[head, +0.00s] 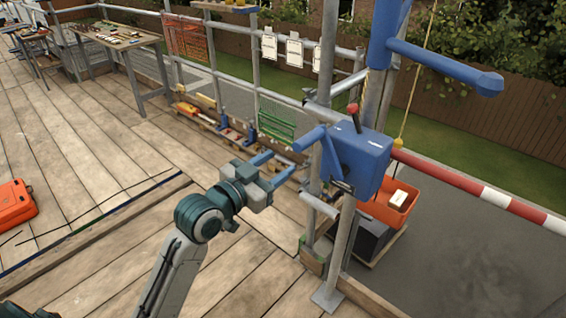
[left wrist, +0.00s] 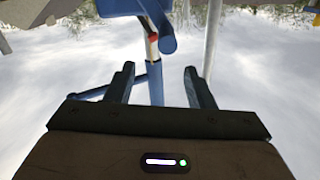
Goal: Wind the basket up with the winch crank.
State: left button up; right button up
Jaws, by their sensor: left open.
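The blue winch (head: 362,160) is fixed to a scaffold post, with a red-knobbed lever (head: 353,108) on top. A blue crank handle (head: 310,138) sticks out from its left side. The orange basket (head: 386,212) holds a pale block (head: 398,198) and hangs on a yellow rope (head: 408,110) below the blue hoist arm (head: 440,63). My left gripper (head: 282,163) is open and empty, left of and a little below the crank handle, apart from it. Its spread fingers (left wrist: 160,85) also show in the left wrist view, with blue winch parts beyond. My right gripper is out of view.
A red-and-white rail (head: 480,188) runs right from the winch post. Scaffold tubes (head: 347,240) stand close to the winch. A dark box (head: 372,240) is beneath the basket. A green rack (head: 277,120) stands behind my gripper. An orange case (head: 14,203) lies on the plank deck at left.

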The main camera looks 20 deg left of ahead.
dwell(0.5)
pick_arm(q)
jog(key=w+a+f+n+g+y, duration=0.2)
jog(key=a+f, duration=0.1)
jog(key=f, duration=1)
jog(key=w+a+f+n+g+y, duration=0.2)
jog(key=w+a+f, duration=0.1)
jog(key=f, duration=1)
jog(key=s+a+f+g+y, duration=0.1)
jog(key=s+f, duration=0.2)
jog(key=f, duration=0.5)
jog(key=s+a+f+n+g, duration=0.1)
jog(key=s+f, duration=0.2)
jog(key=f, duration=0.5)
jog(key=s+a+f+g+y, duration=0.1)
jog(key=s+a+f+g, duration=0.1)
jog(key=f, duration=0.5)
jog(key=s+f+g, duration=0.4)
jog(key=s+f, duration=1.4)
jog(key=f, duration=0.1)
jog(key=s+f+g, duration=0.2)
jog(key=s+f, duration=0.3)
jog(key=s, duration=0.8)
jog(key=s+d+f+g+y, duration=0.1)
jog(key=s+f, duration=0.4)
jog(key=s, duration=0.8)
jog(key=shift+g, duration=0.4)
jog(key=shift+d, duration=0.1)
